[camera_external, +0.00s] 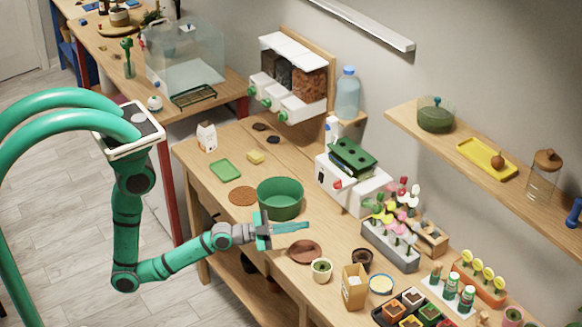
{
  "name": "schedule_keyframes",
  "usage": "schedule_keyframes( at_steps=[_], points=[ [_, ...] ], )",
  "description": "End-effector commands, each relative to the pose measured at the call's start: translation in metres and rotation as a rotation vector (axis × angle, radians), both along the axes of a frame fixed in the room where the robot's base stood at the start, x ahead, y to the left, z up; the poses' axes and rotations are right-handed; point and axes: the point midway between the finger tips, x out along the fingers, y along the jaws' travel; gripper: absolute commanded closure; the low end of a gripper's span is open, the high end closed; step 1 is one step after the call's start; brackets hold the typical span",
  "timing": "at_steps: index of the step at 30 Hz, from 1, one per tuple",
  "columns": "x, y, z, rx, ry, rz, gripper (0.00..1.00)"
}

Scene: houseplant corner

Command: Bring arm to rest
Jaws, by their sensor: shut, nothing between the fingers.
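My gripper (290,227) is at the end of my green arm, which reaches in from the left with its elbow low. It is shut and empty. It hangs over the front part of the wooden workbench (222,158), just in front of a green tub (280,203). In this view its fingers overlap the bench near the tub's lower right side. I cannot tell the exact height of the fingers above the bench.
A brown saucer (304,252) and a small white pot (321,270) lie close to the gripper's right. A cardboard box (355,288) and a seedling tray (415,312) stand farther right. A wall shelf (500,180) is at the right. The floor (50,150) at left is clear.

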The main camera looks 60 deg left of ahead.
Motion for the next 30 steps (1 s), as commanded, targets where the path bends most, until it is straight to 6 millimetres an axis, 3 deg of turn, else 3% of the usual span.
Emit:
schedule_keyframes(
  at_steps=[5,15,21,30],
  points=[
    [-0.036,0.041,-0.036,-0.163,0.104,0.059,1.0],
    [-0.106,0.142,-0.098,-0.371,0.298,0.248,1.0],
    [-0.154,0.189,-0.118,-0.472,0.383,0.349,1.0],
    [-0.232,0.245,-0.128,-0.615,0.485,0.482,1.0]
  ],
)
